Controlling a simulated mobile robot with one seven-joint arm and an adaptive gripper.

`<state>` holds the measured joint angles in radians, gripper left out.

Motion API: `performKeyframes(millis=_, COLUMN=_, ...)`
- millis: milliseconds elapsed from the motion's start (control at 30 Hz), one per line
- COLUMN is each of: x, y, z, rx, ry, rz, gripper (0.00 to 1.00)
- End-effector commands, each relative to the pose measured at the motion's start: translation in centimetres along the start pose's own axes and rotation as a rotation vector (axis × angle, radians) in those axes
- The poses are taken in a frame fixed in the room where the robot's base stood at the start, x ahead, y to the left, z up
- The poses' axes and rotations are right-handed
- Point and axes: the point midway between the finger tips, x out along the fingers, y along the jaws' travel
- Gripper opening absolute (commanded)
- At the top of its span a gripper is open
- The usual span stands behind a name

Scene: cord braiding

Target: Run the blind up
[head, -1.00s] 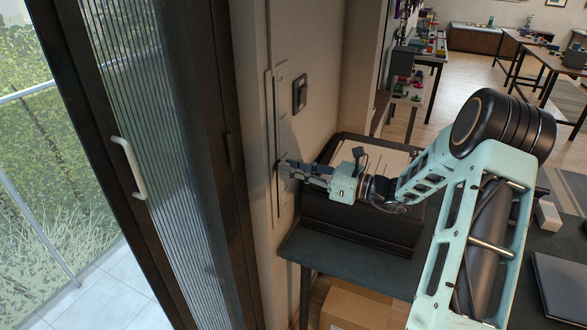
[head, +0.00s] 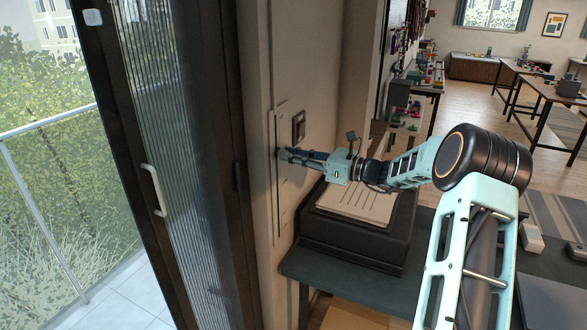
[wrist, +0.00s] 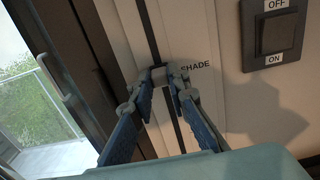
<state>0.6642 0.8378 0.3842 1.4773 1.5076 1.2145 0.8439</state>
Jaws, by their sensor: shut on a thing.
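My gripper (head: 284,154) is at the tall pale wall plate (head: 281,205) beside the dark door frame. In the wrist view my gripper (wrist: 158,88) is shut on a small grey slider knob (wrist: 158,71). The knob sits in a dark vertical slot (wrist: 147,28), left of the printed word SHADE (wrist: 196,66). The slot shows above and below the knob. The fingertips hide part of the knob. A ribbed grey panel (head: 175,120) hangs in the door frame at left; I cannot tell whether it is the blind.
A dark OFF/ON switch (wrist: 275,33) is on the wall right of the slot. Below my forearm, a black tray (head: 350,235) with papers (head: 358,206) stands on a dark table (head: 335,277). A white door handle (head: 153,190) is at left.

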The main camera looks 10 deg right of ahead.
Motion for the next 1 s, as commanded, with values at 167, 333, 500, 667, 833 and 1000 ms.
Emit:
performKeyframes(millis=167, x=0.1, y=-0.1, z=4.9, rx=-0.006, ry=-0.007, rz=0.001, gripper=0.0)
performKeyframes(millis=333, x=0.1, y=-0.1, z=7.9, rx=-0.007, ry=-0.007, rz=0.001, gripper=0.0)
performKeyframes(millis=500, x=0.1, y=-0.1, z=9.4, rx=-0.004, ry=-0.005, rz=0.001, gripper=0.0)
performKeyframes(millis=667, x=0.1, y=-0.1, z=9.9, rx=-0.003, ry=-0.004, rz=0.001, gripper=0.0)
performKeyframes(millis=833, x=0.1, y=-0.1, z=10.1, rx=-0.004, ry=-0.005, rz=0.0, gripper=0.0)
performKeyframes(millis=1000, x=0.1, y=-0.1, z=10.2, rx=-0.006, ry=-0.007, rz=-0.001, gripper=0.16)
